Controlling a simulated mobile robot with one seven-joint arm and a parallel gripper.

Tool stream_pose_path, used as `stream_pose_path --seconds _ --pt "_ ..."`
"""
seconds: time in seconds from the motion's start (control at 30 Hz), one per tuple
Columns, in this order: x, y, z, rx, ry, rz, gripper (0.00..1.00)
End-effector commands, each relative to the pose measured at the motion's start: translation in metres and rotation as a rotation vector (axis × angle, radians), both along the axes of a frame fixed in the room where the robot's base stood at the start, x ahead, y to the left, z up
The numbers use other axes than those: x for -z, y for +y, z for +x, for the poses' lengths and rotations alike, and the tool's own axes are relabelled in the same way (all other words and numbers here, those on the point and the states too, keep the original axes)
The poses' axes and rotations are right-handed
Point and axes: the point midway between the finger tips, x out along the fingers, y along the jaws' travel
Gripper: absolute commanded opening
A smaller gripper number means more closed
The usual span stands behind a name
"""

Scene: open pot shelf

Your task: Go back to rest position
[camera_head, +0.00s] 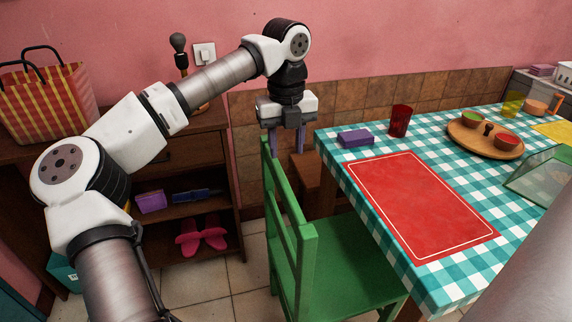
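My gripper (286,146) hangs pointing down from my raised white and grey arm, in the upper middle of the head view. Its two purple-blue fingers are apart, and nothing shows between them. It is in front of the tiled lower wall, by the top of the green chair's back (290,195) in the picture. It is left of the table (330,150). I cannot tell whether the left finger touches the chair. My arm reaches up from the lower left and bends at the top.
The checked table holds a red mat (420,205), a purple box (355,138), a red cup (399,121) and a round tray (462,141) with bowls. At left, a wooden shelf (190,155) holds a striped bag (45,105), a purple item (151,202) and pink slippers (201,238).

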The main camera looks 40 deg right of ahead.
Motion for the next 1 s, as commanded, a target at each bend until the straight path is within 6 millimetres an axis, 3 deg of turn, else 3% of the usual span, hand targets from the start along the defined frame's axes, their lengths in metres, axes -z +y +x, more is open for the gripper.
stream_pose_path --seconds 0.2,0.8,0.87,1.0 --pt "-0.019 0.000 0.000 -0.001 0.000 0.000 0.40" --pt "-0.020 0.000 -0.001 0.003 0.002 -0.004 0.40" --pt "-0.020 -0.005 -0.007 0.035 0.029 -0.049 0.40" --pt "-0.039 -0.027 -0.047 0.208 0.161 -0.327 0.40"
